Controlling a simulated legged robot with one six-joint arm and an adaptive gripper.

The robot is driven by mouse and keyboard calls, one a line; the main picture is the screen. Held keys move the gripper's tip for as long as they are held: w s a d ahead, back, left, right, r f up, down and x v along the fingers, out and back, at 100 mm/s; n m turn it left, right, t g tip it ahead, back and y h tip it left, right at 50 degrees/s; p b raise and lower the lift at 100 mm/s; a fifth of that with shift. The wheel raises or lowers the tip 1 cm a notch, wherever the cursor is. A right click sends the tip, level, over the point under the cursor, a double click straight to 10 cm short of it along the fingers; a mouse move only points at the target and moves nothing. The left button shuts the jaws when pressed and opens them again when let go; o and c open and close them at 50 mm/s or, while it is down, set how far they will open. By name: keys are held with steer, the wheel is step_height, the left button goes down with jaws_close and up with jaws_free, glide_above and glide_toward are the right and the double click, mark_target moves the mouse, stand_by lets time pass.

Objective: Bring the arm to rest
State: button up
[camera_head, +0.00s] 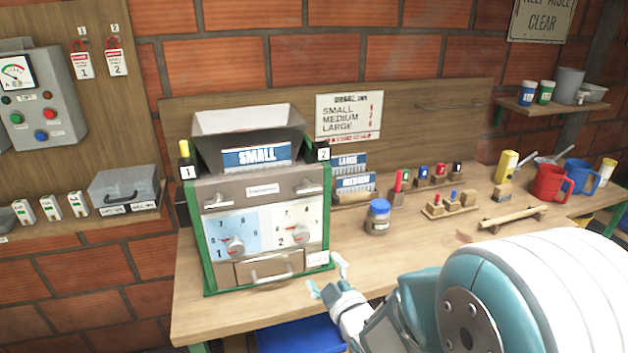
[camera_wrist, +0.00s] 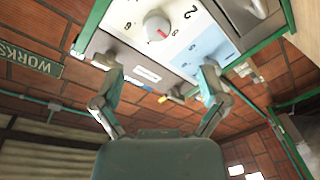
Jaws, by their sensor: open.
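My gripper (camera_head: 328,277) is open and empty in the head view, just in front of the lower right corner of the green-framed machine (camera_head: 327,215). My arm reaches in from the lower right, over the front edge of the workbench (camera_head: 190,322). In the wrist view my gripper (camera_wrist: 157,85) has its two fingers spread wide, with nothing between them. The machine's dial panel (camera_wrist: 185,30) fills the top of that view, tilted, beyond the fingertips. I cannot tell whether a finger touches the machine.
A blue-lidded jar (camera_head: 378,218) stands right of the machine. Wooden blocks (camera_head: 450,205), a red mug (camera_head: 549,184) and a blue mug (camera_head: 581,177) stand farther right. A grey control box (camera_head: 42,100) hangs at left. A blue bin (camera_head: 300,337) lies below the bench edge.

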steer(key=s+d+r+m+g+h, duration=0.6)
steer(key=s+d+m+g+h, duration=0.1)
steer(key=s+d+m, duration=0.4)
steer(key=s+d+m+g, duration=0.1)
steer(key=s+m+g, duration=0.1)
steer(key=s, duration=1)
steer(key=shift+s+d+r+g, duration=0.15)
steer(key=shift+r+g, duration=0.3)
steer(key=shift+g, duration=0.45)
